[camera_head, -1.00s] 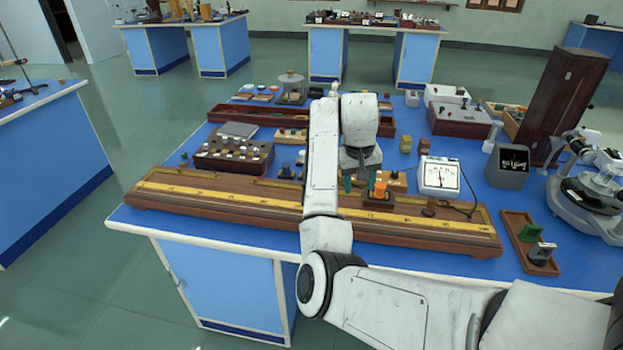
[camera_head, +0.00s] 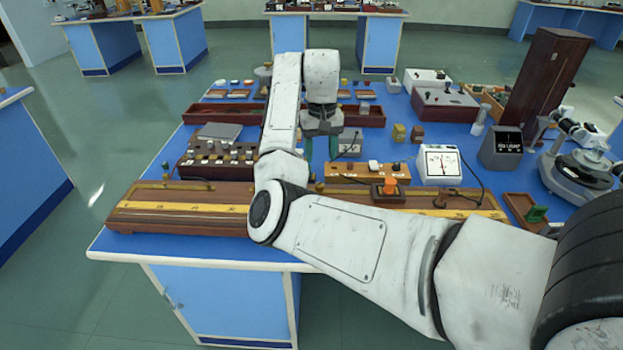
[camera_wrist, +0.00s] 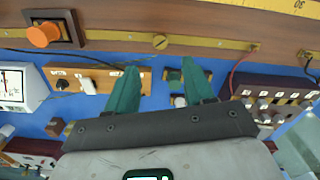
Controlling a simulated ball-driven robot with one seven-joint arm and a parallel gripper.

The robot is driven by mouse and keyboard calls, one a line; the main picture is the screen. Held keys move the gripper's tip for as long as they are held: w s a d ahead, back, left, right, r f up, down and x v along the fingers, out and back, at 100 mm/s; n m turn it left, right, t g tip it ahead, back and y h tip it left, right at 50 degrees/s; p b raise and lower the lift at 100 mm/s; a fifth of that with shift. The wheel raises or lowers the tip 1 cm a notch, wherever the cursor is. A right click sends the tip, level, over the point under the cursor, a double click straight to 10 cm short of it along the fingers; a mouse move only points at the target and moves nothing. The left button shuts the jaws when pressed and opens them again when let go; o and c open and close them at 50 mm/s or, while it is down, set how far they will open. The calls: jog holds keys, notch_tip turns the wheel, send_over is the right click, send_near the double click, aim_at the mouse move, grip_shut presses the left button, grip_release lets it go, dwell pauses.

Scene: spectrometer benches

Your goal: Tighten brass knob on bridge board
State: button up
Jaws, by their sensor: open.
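The long wooden bridge board (camera_head: 178,218) lies along the bench's front edge, with yellow scale and brass strips. In the wrist view, the board (camera_wrist: 210,22) runs across the top, and a small round slotted brass knob (camera_wrist: 160,42) sits on its brass strip. My gripper (camera_head: 320,150) is over the bench behind the board, green fingers pointing down, apart and empty. In the wrist view, the gripper (camera_wrist: 160,66) has its fingertips just short of the knob in the picture, one on each side of its line; they do not touch it. My arm hides part of the board in the head view.
An orange-knobbed block (camera_wrist: 42,35) sits on the board. A wooden switch box (camera_head: 362,171), a white meter (camera_head: 438,163) and a dark resistance box (camera_head: 205,168) stand behind it. Red and black wires lie close to the fingers. Bare blue bench top shows between the boxes.

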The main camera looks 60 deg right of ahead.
aim_at(320, 185)
notch_tip(320, 185, down, 10)
jog(key=shift+f+b, duration=0.1)
jog(key=shift+b, duration=0.5)
grip_shut()
